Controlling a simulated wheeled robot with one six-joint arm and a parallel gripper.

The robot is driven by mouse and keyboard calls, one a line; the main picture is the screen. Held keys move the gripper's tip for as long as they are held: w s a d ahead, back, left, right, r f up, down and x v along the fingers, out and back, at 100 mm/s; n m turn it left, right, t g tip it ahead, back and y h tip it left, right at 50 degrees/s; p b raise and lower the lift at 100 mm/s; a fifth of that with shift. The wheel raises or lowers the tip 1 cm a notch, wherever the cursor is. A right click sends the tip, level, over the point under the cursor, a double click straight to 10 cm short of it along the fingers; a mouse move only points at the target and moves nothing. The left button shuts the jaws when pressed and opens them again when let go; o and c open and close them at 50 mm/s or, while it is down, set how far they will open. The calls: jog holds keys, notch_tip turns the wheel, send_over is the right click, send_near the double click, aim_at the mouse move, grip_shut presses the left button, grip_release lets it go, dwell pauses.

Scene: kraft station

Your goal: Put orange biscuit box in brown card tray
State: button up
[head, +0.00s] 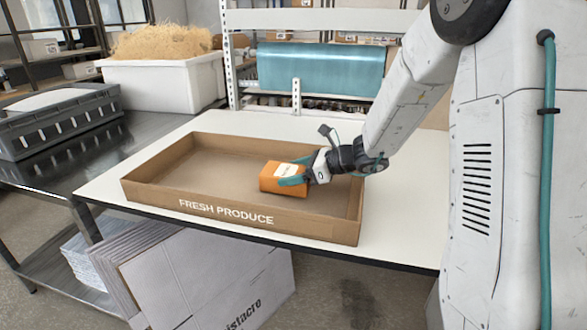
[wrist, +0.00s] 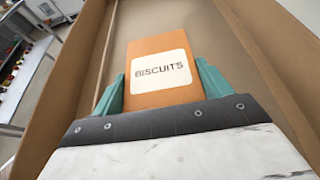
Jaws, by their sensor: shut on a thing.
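The orange biscuit box (head: 283,178) has a pale label and is over the right part of the brown card tray (head: 228,213) in the head view. In the wrist view the box (wrist: 158,72) shows its "BISCUITS" label between the teal fingers. My gripper (head: 294,177) is shut on the box, with a finger on each side of it in the wrist view (wrist: 160,88). The box is within the tray's walls. I cannot tell whether its underside touches the tray floor. The tray is otherwise empty and has "FRESH PRODUCE" on its front wall.
The tray stands on a white table (head: 408,195). A grey crate (head: 60,125) and a white bin of straw-like filling (head: 165,82) stand to the left. A teal roll (head: 320,69) is behind the table. Flat cartons (head: 205,275) lean below. The tray's left part is free.

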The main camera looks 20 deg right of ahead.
jog(key=shift+f, duration=0.1)
jog(key=o, duration=1.1)
jog(key=shift+o, duration=0.2)
notch_tip(320, 180, up, 13)
dwell(0.5)
dwell(0.4)
jog(key=s+f+n, duration=0.1)
jog(key=s+f+n+g, duration=0.1)
jog(key=s+f+n, duration=0.1)
jog(key=n, duration=0.1)
jog(key=shift+s+a+g, duration=0.1)
jog(key=shift+a+g, duration=0.2)
jog(key=shift+g, duration=0.1)
jog(key=s+d+f+n+g+h, duration=0.1)
jog(key=s+n+g+h, duration=0.3)
jog(key=s+n+h, duration=0.6)
jog(key=s+d+n, duration=0.1)
jog(key=s+n, duration=1)
jog(key=s, duration=1.2)
jog(key=shift+s+g+h, duration=0.3)
jog(key=shift+s+h, duration=0.1)
